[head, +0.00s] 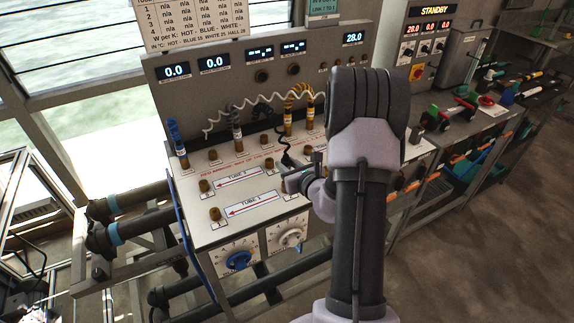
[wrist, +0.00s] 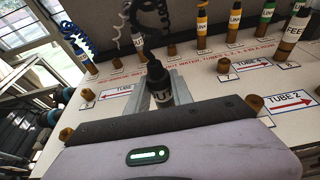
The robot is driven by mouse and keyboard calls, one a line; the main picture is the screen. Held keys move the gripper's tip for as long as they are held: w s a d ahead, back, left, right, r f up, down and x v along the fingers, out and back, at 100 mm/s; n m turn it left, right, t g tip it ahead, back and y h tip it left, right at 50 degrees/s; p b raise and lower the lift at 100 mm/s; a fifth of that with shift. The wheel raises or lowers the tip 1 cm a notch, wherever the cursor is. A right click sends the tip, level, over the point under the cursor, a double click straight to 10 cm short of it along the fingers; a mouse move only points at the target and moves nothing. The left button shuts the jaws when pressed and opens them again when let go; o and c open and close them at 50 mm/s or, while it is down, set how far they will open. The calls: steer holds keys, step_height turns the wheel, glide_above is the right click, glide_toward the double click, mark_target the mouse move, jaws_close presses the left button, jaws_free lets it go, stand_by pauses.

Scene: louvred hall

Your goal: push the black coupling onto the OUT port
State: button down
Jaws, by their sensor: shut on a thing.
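The black coupling (wrist: 156,72) has a white band lettered "OUT" and a black coiled hose rising from its top. In the wrist view it stands between the fingers of my gripper (wrist: 160,92), which is shut on it. In the head view my gripper (head: 300,180) is over the right part of the white panel (head: 236,172), and the black hose (head: 284,150) rises beside it. My arm covers much of that area. Several brass ports stand on the panel, such as one at the left (head: 204,186). I cannot tell which is the OUT port, or whether the coupling touches one.
A blue coupling (head: 177,145), a grey coupling (head: 235,130) and yellow couplings (head: 288,117) stand along the panel's back row. A white coiled hose hangs before the upright display board (head: 205,95). Two dials, including a blue one (head: 238,261), are on the front face.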

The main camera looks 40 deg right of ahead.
mark_target(286, 160)
steer(key=shift+f+b, duration=1.05)
steer(key=shift+f, duration=0.25)
steer(key=c, duration=1)
jaws_free()
steer(key=shift+c, duration=0.2)
steer(key=s+r+p, duration=0.1)
steer(key=r, duration=0.1)
steer(key=s+r+p, duration=0.1)
steer(key=r, duration=0.1)
steer(key=s+a+r+p, duration=0.1)
steer(key=s, duration=0.1)
steer(key=shift+r+p, duration=0.4)
